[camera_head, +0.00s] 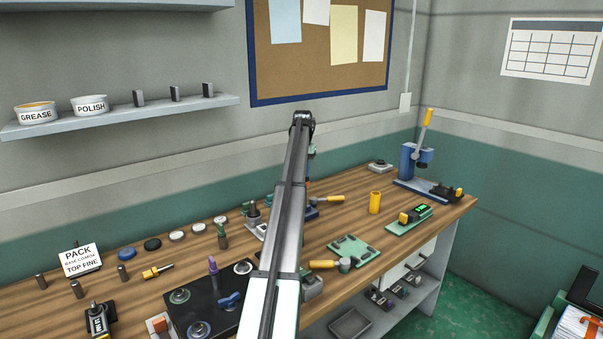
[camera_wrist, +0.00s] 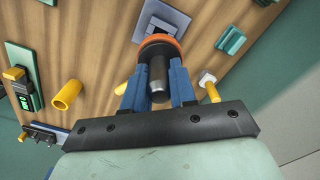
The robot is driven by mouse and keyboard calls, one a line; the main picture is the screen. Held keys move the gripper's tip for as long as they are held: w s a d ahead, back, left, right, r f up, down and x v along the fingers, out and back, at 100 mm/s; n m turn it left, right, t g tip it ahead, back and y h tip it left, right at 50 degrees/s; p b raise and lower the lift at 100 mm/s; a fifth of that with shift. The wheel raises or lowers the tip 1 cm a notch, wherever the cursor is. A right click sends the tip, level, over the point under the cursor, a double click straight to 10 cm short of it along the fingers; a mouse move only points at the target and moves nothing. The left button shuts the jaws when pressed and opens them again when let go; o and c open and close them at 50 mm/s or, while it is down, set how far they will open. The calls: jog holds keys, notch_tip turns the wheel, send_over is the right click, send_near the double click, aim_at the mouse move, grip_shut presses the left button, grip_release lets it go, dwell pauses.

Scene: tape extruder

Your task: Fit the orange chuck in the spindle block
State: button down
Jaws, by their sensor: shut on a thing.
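In the wrist view my gripper (camera_wrist: 158,82) has its two blue fingers shut on the orange chuck (camera_wrist: 157,42). The chuck shows as an orange disc with a dark metal shank (camera_wrist: 158,78) between the fingers.
A yellow cup (camera_head: 375,202) stands near a green device with a display (camera_head: 408,219). A blue press with a yellow lever (camera_head: 416,165) is at the far right end. A green plate (camera_head: 352,249) and a mallet (camera_head: 325,264) lie right of my arm. A black tray (camera_head: 210,300) is to the left.

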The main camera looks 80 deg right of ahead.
jog(key=shift+f, duration=0.1)
dwell(0.3)
jog(key=shift+f, duration=2.75)
jog(key=shift+f, duration=1.75)
jog(key=c, duration=0.8)
grip_release()
notch_tip(320, 180, up, 14)
jog(key=shift+f, duration=0.1)
jog(key=shift+w, duration=0.1)
